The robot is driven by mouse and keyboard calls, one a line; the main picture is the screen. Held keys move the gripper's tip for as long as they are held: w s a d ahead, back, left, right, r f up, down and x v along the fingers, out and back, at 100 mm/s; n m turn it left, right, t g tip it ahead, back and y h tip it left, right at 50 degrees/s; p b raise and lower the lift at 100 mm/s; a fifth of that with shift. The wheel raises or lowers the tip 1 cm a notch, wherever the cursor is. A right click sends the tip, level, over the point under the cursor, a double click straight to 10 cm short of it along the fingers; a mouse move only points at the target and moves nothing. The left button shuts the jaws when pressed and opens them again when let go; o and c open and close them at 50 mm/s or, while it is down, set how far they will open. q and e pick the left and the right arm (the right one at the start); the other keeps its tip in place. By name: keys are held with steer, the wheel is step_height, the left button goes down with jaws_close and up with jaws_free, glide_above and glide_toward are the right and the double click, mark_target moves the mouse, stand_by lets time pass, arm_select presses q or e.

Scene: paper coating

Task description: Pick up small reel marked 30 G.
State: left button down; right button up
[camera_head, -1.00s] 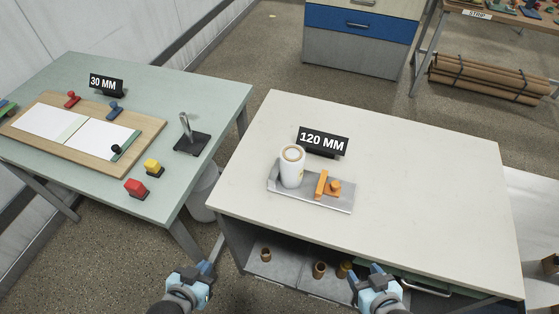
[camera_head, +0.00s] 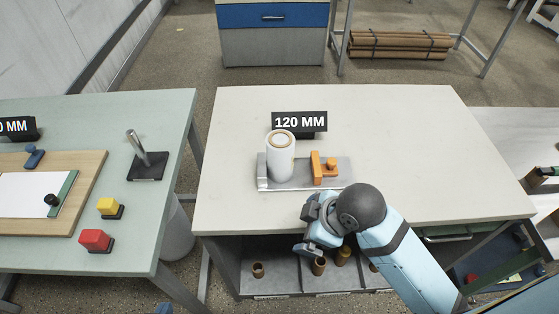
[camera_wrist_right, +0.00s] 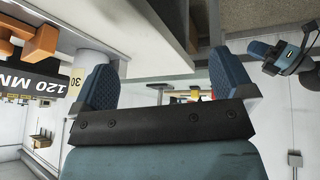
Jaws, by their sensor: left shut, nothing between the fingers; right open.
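A white reel (camera_head: 280,158) with a brown core stands upright on a grey metal tray (camera_head: 300,178) on the white table. In the right wrist view the reel (camera_wrist_right: 92,62) appears upside down, with a yellow label reading "30"; any letter is hidden. My right gripper (camera_head: 306,228) is at the table's front edge, right of and nearer than the reel. Its fingers (camera_wrist_right: 160,88) are wide apart, with no object held between them. My left gripper (camera_head: 163,308) barely shows at the bottom edge; it also appears shut in the right wrist view (camera_wrist_right: 268,52).
An orange block piece (camera_head: 323,168) sits on the tray right of the reel. A "120 MM" sign (camera_head: 300,122) stands behind. Several brown cores (camera_head: 319,266) stand on the shelf below. A green table (camera_head: 150,108) is at left. The white tabletop's right side is clear.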

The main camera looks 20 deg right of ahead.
steer(key=w+a+r+n+y, duration=0.1)
steer(key=w+a+r+n, duration=0.4)
steer(key=n, duration=0.4)
steer(key=n+g+h, duration=0.3)
steer(key=n+h, duration=0.1)
steer(key=n, duration=1.3)
glide_toward(281, 141)
steer(key=shift+s+a, duration=0.2)
steer(key=shift+a, duration=0.15)
steer(key=shift+w+d+f, duration=0.1)
steer(key=shift+d+f, duration=0.05)
steer(key=shift+f, duration=0.05)
steer(key=f, duration=0.2)
steer(key=w+f, duration=0.1)
steer(key=f, duration=0.5)
steer(key=shift+w, duration=0.15)
steer(key=f, duration=0.2)
steer(key=w+f, duration=0.1)
steer(key=f, duration=0.2)
steer(key=shift+w, duration=0.1)
steer(key=shift+c, duration=0.5)
